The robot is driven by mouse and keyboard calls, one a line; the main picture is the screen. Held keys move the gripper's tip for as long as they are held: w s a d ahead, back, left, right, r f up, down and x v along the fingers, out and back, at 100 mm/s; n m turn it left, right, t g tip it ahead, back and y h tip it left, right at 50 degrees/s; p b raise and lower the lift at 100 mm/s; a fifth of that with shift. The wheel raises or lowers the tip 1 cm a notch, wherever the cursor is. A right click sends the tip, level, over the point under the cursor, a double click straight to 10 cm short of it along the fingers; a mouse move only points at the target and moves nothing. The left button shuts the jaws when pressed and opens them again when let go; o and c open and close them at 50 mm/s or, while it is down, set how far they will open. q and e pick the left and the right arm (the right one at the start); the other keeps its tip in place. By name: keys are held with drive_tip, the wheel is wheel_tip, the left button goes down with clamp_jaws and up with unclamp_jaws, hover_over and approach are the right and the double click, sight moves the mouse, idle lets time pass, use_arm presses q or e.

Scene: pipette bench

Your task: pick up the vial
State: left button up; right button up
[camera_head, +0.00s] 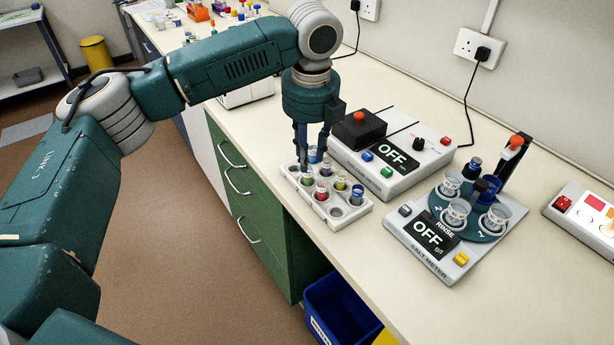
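A white vial rack (359,211) stands on the bench with several vials upright in it. Their colours include a red vial (321,191), a yellow-green vial (341,183) and a blue vial (357,194). The front hole of the rack is empty. My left gripper (312,158) points down over the back of the rack. Its two fingers stand apart, with a pale blue-topped vial (314,156) between or just behind them. I cannot tell whether the fingers touch that vial. My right gripper is not in view.
A grey device reading OFF (427,160) stands right behind the rack. A salt meter (437,257) with a carousel of cups is to the right. A blue bin (340,310) is below the bench edge. Bare bench (400,290) lies in front of the meter.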

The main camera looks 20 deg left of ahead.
sight(308, 178)
use_arm(q)
drive_tip(key=f, duration=0.4)
drive_tip(key=w+f+p, duration=0.1)
drive_tip(key=shift+a+f, duration=0.25)
drive_tip(key=shift+f, duration=0.15)
drive_tip(key=shift+w+f, duration=0.1)
drive_tip(key=shift+f, duration=0.05)
drive_tip(key=c, duration=0.7)
clamp_jaws()
